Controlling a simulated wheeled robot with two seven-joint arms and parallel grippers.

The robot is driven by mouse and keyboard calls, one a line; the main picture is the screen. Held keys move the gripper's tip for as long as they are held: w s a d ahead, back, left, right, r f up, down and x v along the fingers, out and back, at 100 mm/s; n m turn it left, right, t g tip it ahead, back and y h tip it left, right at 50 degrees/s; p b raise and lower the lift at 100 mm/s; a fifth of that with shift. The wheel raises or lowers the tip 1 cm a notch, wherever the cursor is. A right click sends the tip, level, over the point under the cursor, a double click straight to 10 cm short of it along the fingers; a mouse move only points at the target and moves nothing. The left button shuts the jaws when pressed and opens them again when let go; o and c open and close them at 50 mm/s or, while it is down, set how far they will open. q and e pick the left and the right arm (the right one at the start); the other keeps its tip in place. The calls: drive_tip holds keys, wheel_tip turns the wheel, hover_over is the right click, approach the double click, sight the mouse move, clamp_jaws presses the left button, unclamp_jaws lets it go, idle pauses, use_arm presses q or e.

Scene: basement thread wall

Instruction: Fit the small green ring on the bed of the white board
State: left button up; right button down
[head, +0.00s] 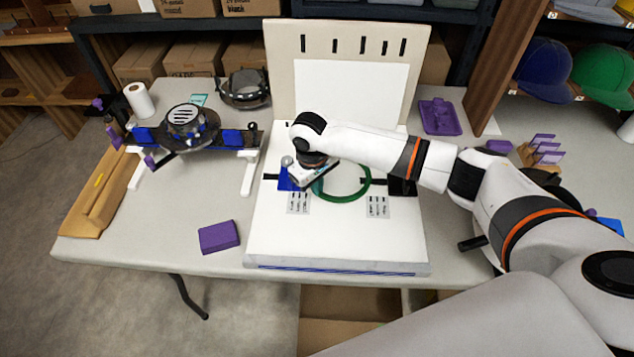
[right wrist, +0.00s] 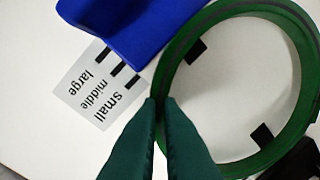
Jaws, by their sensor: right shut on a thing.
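The green ring (head: 345,200) is over the bed of the white board (head: 340,240), between a blue block (head: 286,180) and a black block (head: 403,186). My right gripper (head: 316,188) is shut on the ring's left side. In the right wrist view, the fingertips (right wrist: 164,102) pinch the rim of the ring (right wrist: 308,65). Its rim passes close beside the blue block (right wrist: 145,25). Black marks on the bed show inside the ring. I cannot tell whether the ring touches the bed. My left gripper is not in view.
A label reading small, middle, large (right wrist: 98,85) lies beside the blue block. The board's upright panel (head: 345,45) stands behind. A purple block (head: 219,237) lies left of the board, a purple tray (head: 440,117) behind right. A dark device (head: 188,130) stands at left.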

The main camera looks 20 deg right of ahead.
drive_tip(key=shift+f, duration=0.25)
idle(0.4)
drive_tip(key=shift+f, duration=0.15)
drive_tip(key=c, duration=1.5)
unclamp_jaws()
drive_tip(key=r, duration=0.8)
drive_tip(key=a+r, duration=0.1)
drive_tip(key=r, duration=0.3)
drive_tip(key=shift+s+p, duration=0.2)
drive_tip(key=shift+p, duration=0.2)
